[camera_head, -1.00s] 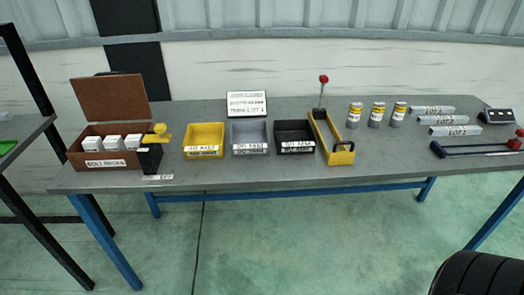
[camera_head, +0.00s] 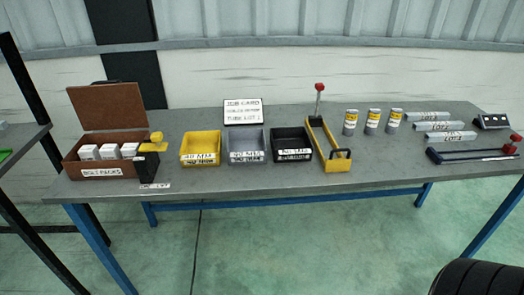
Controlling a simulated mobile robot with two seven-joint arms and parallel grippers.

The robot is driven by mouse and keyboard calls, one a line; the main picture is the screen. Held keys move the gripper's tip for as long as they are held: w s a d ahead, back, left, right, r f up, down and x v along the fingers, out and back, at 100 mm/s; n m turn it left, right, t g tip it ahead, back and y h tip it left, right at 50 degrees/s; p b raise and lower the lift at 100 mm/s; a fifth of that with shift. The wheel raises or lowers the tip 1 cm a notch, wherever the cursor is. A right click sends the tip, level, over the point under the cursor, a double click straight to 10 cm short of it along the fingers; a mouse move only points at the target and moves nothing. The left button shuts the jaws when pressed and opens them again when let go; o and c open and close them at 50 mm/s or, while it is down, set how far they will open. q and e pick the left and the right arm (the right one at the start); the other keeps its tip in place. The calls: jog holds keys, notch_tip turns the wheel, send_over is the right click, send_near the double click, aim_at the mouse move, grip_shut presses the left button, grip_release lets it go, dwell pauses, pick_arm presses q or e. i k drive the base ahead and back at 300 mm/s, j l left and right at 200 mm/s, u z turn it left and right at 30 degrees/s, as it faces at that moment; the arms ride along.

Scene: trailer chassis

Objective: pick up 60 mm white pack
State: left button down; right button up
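Several white packs (camera_head: 109,152) sit side by side in an open brown box (camera_head: 102,172) with a white label, at the left end of the grey table. The box's lid stands raised behind them. The packs look alike in size, and their markings are too small to read, so I cannot tell which is the 60 mm one. Neither of my grippers shows in the head view.
A black and yellow device (camera_head: 149,165) stands against the box's right side. Yellow (camera_head: 201,160), grey (camera_head: 246,157) and black (camera_head: 291,155) bins, a yellow tool (camera_head: 337,165), cans (camera_head: 373,122) and grey bars (camera_head: 445,127) follow rightward on the table (camera_head: 240,180). A tyre (camera_head: 478,277) is at bottom right.

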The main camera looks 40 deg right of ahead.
aim_at(86, 153)
jog(key=i+l, duration=0.65)
jog(key=i, duration=0.15)
